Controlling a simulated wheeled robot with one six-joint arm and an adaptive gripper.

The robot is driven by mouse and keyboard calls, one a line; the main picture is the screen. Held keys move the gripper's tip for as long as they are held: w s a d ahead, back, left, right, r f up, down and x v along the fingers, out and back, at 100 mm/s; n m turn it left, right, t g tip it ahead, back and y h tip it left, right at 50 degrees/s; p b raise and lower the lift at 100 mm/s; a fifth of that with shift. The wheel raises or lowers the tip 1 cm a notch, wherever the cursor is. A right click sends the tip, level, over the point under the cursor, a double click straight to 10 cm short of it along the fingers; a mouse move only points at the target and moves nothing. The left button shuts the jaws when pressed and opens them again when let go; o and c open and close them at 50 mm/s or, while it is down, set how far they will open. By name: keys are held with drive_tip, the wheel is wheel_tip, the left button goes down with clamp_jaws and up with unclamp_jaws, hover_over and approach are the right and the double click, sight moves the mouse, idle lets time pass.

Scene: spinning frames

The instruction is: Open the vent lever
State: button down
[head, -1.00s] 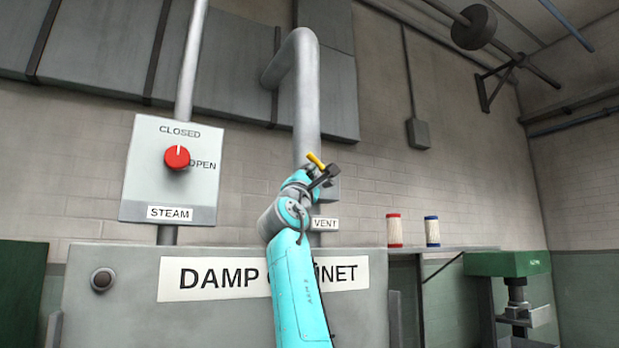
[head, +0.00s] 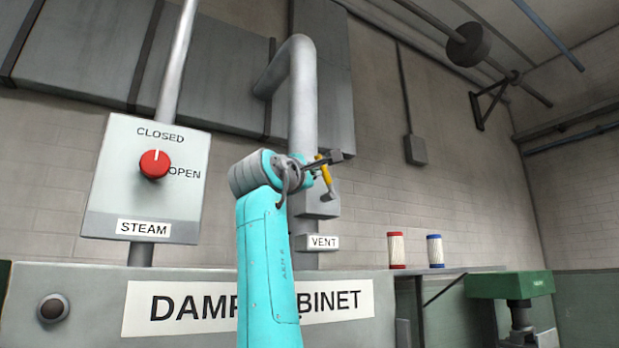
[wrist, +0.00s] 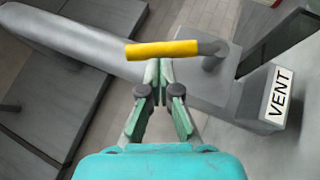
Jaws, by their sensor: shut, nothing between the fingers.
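The vent lever has a yellow handle (head: 325,173) on a grey stem, mounted on a grey box (head: 318,200) on the vertical pipe. In the wrist view the yellow handle (wrist: 162,50) lies across the picture, its stem reaching right to the pivot. My gripper (head: 338,157) is at the upper end of the handle in the head view, partly overlapping it. In the wrist view my gripper (wrist: 158,65) is shut and empty, its fingertips right by the handle's lower edge. I cannot tell whether they touch. The VENT label (head: 323,242) is below the box.
The STEAM panel (head: 110,190) with a red knob (head: 154,164) is at the left. The damp cabinet (head: 200,277) stands below. Two spools, red-ended (head: 396,250) and blue-ended (head: 435,251), stand on a shelf at the right.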

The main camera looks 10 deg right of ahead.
sight(323, 167)
drive_tip(key=shift+w+d+r+m+g, duration=0.2)
drive_tip(key=shift+d+r, duration=0.4)
drive_tip(key=shift+w+d+r+m+g, duration=0.15)
drive_tip(key=shift+d+r+m+g, duration=0.05)
drive_tip(key=shift+d+r, duration=0.4)
drive_tip(key=shift+d, duration=0.1)
